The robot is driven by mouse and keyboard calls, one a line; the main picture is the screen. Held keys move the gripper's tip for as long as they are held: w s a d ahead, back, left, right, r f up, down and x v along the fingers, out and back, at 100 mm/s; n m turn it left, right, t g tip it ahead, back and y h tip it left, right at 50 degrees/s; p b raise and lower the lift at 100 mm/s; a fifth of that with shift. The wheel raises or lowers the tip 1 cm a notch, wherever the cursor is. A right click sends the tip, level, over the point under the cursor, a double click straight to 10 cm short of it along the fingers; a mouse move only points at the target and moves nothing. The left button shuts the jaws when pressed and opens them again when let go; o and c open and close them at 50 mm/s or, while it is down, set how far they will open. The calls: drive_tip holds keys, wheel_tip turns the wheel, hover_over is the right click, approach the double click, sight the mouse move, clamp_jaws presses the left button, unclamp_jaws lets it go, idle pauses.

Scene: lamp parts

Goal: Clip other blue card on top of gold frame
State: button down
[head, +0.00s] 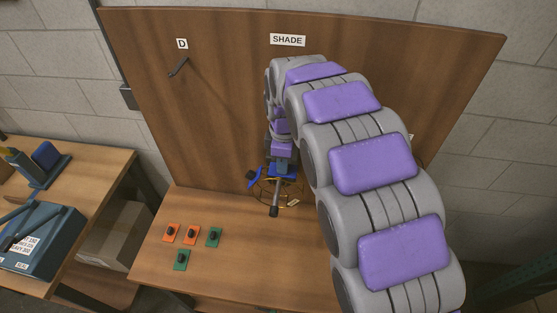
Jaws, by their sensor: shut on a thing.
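My gripper (283,163) is at the end of my purple and grey arm, over the back of the wooden table. It is shut on a blue card (285,174), which is at the gold frame (262,196). The frame is a thin wire ring shape, partly hidden behind my gripper and the card. Another blue card (254,179) stands tilted at the left side of the frame. I cannot tell whether the held card touches the frame.
Two orange cards (191,234) and two green cards (214,237) with black knobs lie at the table's left. A grey rod (275,203) with a dark end is in front of the frame. A wooden board (210,110) labelled SHADE rises behind. The table's front middle is clear.

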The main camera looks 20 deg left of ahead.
sight(271, 166)
drive_tip(key=shift+d+r, duration=0.1)
drive_tip(key=shift+d, duration=0.35)
drive_tip(key=shift+a+f, duration=0.3)
drive_tip(key=shift+a, duration=0.65)
drive_tip(key=shift+a+f, duration=0.25)
drive_tip(key=shift+a, duration=0.7)
drive_tip(key=shift+d+r, duration=0.15)
drive_tip(key=shift+d, duration=0.5)
drive_tip(key=shift+d+r, duration=0.15)
drive_tip(key=shift+d, duration=0.45)
drive_tip(key=shift+a+f, duration=0.25)
drive_tip(key=shift+a, duration=0.45)
drive_tip(key=shift+a+f, duration=0.2)
drive_tip(key=shift+a, duration=0.5)
drive_tip(key=shift+d, duration=0.7)
drive_tip(key=shift+a+f, duration=0.15)
drive_tip(key=shift+a, duration=0.7)
drive_tip(key=shift+d+r, duration=0.2)
drive_tip(key=shift+d, duration=0.7)
drive_tip(key=shift+a, duration=0.1)
drive_tip(key=shift+a+f, duration=0.15)
drive_tip(key=shift+a, duration=0.1)
